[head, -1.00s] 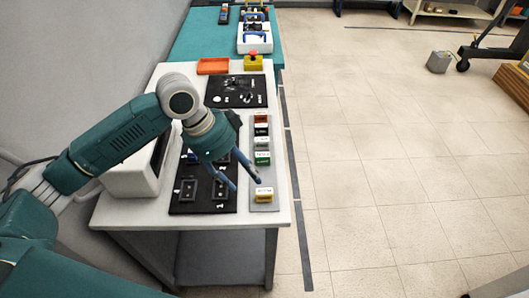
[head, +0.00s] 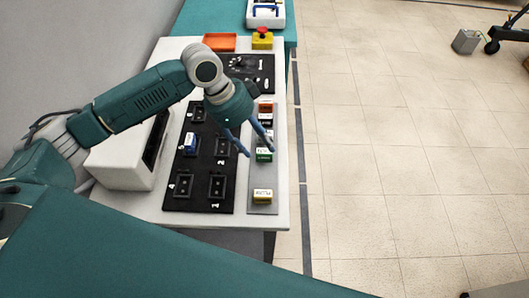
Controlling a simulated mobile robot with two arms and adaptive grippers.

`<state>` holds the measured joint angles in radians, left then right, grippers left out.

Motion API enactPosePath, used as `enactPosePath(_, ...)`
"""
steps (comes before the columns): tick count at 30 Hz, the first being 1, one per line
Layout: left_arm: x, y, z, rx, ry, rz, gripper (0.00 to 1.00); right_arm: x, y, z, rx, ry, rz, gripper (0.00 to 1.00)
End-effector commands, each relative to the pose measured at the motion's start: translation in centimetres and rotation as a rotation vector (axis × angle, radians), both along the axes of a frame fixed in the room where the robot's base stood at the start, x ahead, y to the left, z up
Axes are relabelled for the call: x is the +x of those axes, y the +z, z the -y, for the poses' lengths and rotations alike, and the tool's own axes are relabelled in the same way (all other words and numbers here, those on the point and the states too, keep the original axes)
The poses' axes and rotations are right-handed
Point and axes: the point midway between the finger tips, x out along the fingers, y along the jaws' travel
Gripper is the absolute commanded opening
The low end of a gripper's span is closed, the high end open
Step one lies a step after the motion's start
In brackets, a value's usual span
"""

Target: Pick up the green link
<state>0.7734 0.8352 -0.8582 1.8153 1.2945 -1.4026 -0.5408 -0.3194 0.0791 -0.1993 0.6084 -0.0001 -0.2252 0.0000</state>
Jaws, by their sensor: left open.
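The green link (head: 264,155) is a small block with a white top, lying on the grey strip (head: 262,177) along the right side of the white table. My left gripper (head: 259,149) is open, its two blue fingers pointing down at the green link. One fingertip is left of the link and the other is at its upper right. I cannot tell whether they touch it or are above it. My right gripper is not in view.
A yellow link (head: 262,196) lies nearer on the strip; red (head: 266,106) and dark links lie farther back. A black board (head: 205,172) with numbered sockets and a blue link (head: 190,142) is to the left. A red-topped yellow button box (head: 262,40) stands behind.

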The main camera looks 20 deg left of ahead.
Motion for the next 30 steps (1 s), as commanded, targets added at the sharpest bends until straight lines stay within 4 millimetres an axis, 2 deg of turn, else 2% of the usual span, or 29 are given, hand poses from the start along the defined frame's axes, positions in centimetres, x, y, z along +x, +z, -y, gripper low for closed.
enactPosePath(6, 0.1, -2.8, 0.7, 0.0, 0.0, -0.006, 0.51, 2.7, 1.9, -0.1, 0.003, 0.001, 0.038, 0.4)
enactPosePath(9, 0.3, -4.1, 1.1, 0.001, 0.001, -0.004, 0.51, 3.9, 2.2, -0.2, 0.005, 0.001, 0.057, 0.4)
enactPosePath(13, 0.4, -4.8, 1.4, 0.001, 0.001, -0.002, 0.51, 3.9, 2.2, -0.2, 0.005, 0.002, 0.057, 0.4)
enactPosePath(18, 0.4, -4.8, 1.3, 0.001, 0.0, 0.0, 0.51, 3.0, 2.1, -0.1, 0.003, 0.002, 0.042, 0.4)
enactPosePath(19, 0.4, -4.8, 1.3, 0.001, 0.001, -0.001, 0.49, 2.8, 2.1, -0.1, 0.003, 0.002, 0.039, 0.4)
enactPosePath(26, 0.4, -4.8, 1.3, 0.001, 0.001, -0.001, 0.03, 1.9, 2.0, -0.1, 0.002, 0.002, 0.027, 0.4)
enactPosePath(30, 0.4, -4.8, 1.3, 0.001, 0.0, 0.0, 0.02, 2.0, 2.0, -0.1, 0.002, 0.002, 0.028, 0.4)
